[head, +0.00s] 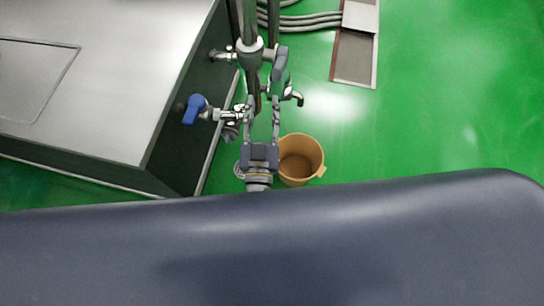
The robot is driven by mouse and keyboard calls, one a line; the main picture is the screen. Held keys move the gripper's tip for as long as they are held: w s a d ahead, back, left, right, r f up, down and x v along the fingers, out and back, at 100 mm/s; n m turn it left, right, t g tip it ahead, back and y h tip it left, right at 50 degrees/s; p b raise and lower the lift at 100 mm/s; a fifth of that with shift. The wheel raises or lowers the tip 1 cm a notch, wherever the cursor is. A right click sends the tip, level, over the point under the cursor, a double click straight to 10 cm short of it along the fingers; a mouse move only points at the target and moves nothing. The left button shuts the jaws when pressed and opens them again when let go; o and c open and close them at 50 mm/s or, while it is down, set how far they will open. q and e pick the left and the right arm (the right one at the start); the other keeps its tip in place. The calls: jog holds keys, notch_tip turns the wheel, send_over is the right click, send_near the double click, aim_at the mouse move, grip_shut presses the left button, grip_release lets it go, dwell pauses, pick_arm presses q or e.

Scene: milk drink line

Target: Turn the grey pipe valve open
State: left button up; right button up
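A grey valve handle (280,64) shows in the head view, beside the upright metal pipe and to the right of its round grey fitting (250,54). My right gripper (263,102) points up the picture from below, its two fingers apart with nothing visibly held between them. Its fingertips are just below the grey handle in the picture; I cannot tell whether they touch any pipework. The gripper partly hides the lower pipe and fittings. My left gripper is not in view.
A blue valve handle (194,108) sits on the side of a large steel cabinet (95,85) at left. A metal tap (292,97) is near the right fingertip. A tan bucket (312,146) stands on the green floor. A floor drain (355,56) lies upper right; the right floor is clear.

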jog(key=s+d+f+n+g+y, duration=0.1)
jog(key=f+n+g+y, duration=0.1)
jog(key=f, duration=1)
jog(key=s+d+f+n+g+y, duration=0.1)
jog(key=s+f+n+g+y, duration=0.1)
jog(key=f, duration=0.9)
jog(key=n+g+y, duration=0.1)
jog(key=n+y, duration=0.1)
jog(key=y, duration=0.1)
jog(key=shift+f, duration=0.4)
jog(key=shift+s, duration=0.1)
